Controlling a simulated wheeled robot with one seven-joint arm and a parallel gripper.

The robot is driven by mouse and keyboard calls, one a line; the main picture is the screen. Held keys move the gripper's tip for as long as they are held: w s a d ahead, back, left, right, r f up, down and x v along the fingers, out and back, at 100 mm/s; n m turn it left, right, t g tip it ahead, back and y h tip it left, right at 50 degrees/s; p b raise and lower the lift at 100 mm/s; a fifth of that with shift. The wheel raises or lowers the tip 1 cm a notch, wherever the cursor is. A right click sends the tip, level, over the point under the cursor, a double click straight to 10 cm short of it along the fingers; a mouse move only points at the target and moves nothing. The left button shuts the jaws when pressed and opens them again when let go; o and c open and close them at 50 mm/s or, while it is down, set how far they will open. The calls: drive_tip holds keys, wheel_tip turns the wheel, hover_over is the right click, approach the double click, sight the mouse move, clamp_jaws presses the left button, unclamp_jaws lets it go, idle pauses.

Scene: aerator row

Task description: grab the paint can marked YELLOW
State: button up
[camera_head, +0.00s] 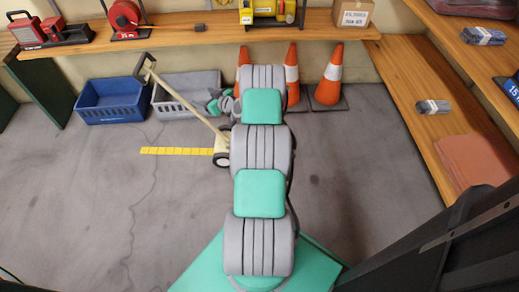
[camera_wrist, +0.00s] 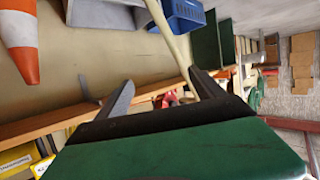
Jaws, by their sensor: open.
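I cannot make out a paint can marked YELLOW in either view. My gripper (camera_wrist: 160,78) is open in the wrist view, with its two fingers spread and nothing between them. The wrist view is tilted, and a wooden shelf edge (camera_wrist: 50,122) runs behind the fingers. In the head view my arm reaches away over the floor and hides most of its own end.
A long-handled wheeled tool (camera_head: 188,104) stands left of my arm. Blue (camera_head: 112,112) and grey (camera_head: 178,108) crates and orange cones (camera_head: 330,75) sit below the back shelf (camera_head: 210,32). A wooden shelf unit (camera_head: 405,75) stands at right.

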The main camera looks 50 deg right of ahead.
drive_tip(key=s+d+f+m+h+b, duration=0.45)
drive_tip(key=s+d+f, duration=0.25)
drive_tip(key=s+f, duration=0.45)
drive_tip(key=s+d+f+m+h+b, duration=0.35)
drive_tip(key=s+d+f+h, duration=0.45)
drive_tip(key=f, duration=0.7)
drive_tip(key=w+b, duration=0.1)
drive_tip(key=w+d+y+b, duration=0.1)
drive_tip(key=w+b, duration=0.1)
drive_tip(key=w+d+y+b, duration=0.1)
drive_tip(key=shift+w+d+f+n+b, duration=0.15)
drive_tip(key=shift+d+f+n+b, duration=0.15)
drive_tip(key=shift+f+b, duration=0.1)
drive_tip(key=shift+w+d+r, duration=0.1)
drive_tip(key=shift+w+d, duration=0.05)
drive_tip(key=shift+w, duration=0.05)
drive_tip(key=shift+r, duration=0.1)
clamp_jaws()
drive_tip(key=shift+r, duration=0.1)
